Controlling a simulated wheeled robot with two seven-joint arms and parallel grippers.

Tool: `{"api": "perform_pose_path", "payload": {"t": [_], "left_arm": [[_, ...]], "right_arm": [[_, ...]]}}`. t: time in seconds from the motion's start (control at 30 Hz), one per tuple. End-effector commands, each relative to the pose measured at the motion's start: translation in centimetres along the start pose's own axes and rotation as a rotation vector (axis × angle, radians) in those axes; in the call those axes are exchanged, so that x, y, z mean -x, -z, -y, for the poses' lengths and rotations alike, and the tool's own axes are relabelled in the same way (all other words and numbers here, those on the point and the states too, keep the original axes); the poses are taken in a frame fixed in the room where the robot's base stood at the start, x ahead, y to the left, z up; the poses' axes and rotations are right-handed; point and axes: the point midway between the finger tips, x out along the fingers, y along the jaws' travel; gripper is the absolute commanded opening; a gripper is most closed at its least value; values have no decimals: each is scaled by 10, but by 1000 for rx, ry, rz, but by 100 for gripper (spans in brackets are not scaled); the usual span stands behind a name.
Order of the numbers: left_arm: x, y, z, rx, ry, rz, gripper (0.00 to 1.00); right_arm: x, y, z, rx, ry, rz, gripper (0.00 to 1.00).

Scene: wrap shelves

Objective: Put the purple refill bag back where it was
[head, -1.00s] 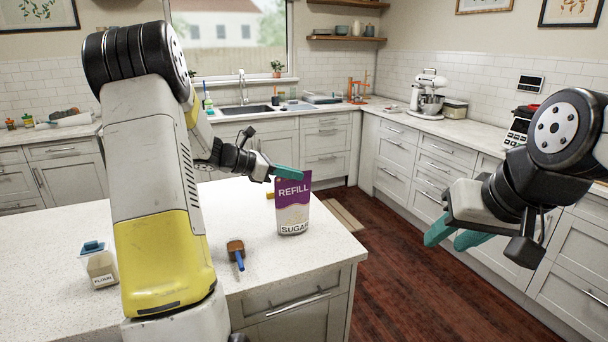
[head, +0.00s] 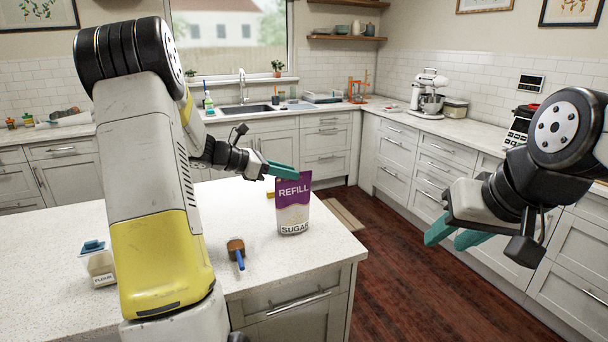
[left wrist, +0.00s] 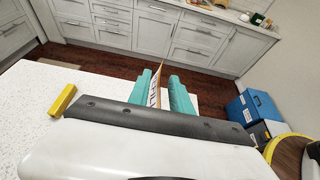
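The purple refill bag (head: 293,205), with a white lower part marked sugar, stands upright on the white island counter near its right end. My left gripper (head: 284,171) is at the top of the bag in the head view. In the left wrist view its teal fingers (left wrist: 163,92) are parted, with the bag's thin edge (left wrist: 155,92) between them. A gap shows on the right finger's side; whether the left finger touches the bag is unclear. My right gripper (head: 455,236) is open and empty over the floor, right of the island.
On the island (head: 60,245) are a flour container (head: 99,264), a brown scoop-like item with a blue handle (head: 237,252), and a yellow block (left wrist: 62,100) behind the bag. Blue boxes (left wrist: 253,108) show at right in the left wrist view. Dark wood floor separates the island from the back counters.

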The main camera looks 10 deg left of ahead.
Motion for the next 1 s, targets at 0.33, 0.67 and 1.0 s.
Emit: {"api": "perform_pose_path", "payload": {"t": [0.33,0.67,1.0], "left_arm": [[75,0,-1,0,-5,-1,25],[96,-10,18,-76,27,-36,25],[89,-34,194,-1013,320,-393,25]], "right_arm": [[0,0,0,0,0,0,36],[0,0,0,0,0,0,36],[0,0,0,0,0,0,36]]}}
